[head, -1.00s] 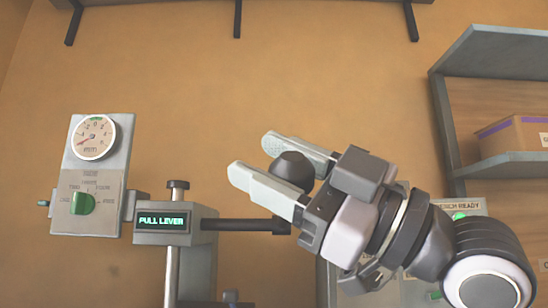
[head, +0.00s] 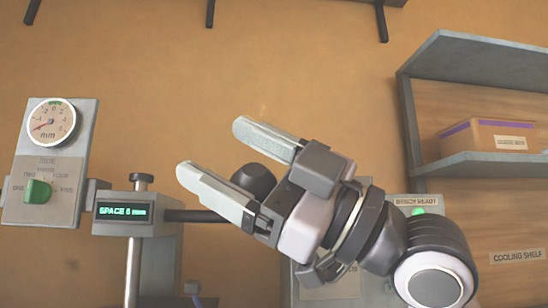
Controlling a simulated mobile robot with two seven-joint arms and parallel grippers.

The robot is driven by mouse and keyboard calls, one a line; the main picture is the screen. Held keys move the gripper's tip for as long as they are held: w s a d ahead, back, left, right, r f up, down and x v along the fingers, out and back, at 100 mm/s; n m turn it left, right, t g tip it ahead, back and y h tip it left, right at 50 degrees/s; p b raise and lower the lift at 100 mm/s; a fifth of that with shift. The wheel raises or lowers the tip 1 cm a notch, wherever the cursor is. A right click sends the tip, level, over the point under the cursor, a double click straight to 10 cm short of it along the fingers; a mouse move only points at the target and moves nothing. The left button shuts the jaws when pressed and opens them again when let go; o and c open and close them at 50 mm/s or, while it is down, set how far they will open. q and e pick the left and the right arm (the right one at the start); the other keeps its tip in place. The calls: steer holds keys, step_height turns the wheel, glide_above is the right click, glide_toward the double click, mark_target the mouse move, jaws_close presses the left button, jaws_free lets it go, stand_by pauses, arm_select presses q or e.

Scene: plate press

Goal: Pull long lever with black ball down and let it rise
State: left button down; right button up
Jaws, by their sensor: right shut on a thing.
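The black ball (head: 254,180) of the lever sits between the fingers of my right gripper (head: 212,149), which is shut on it. The fingers point up and left, with their tips past the ball. A dark horizontal bar (head: 192,216) runs from the press's display box (head: 125,211) toward the ball; its right end is hidden behind the near finger. The display shows green text that seems to read "SPACE 6 mm". My left gripper is not in view.
A grey panel with a round mm gauge (head: 52,122) and a green knob (head: 38,191) stands at left. A shelf with a cardboard box (head: 487,139) is at right. A "BENCH READY" panel (head: 416,202) with a green light is behind my right arm.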

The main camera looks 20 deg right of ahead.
steer(key=shift+d, duration=0.2)
steer(key=shift+s+d+f, duration=0.15)
steer(key=shift+s+d, duration=0.05)
steer(key=s+d, duration=0.6)
steer(key=d, duration=0.4)
steer(key=shift+s+f, duration=0.15)
steer(key=shift+s, duration=0.15)
steer(key=shift+d, duration=0.1)
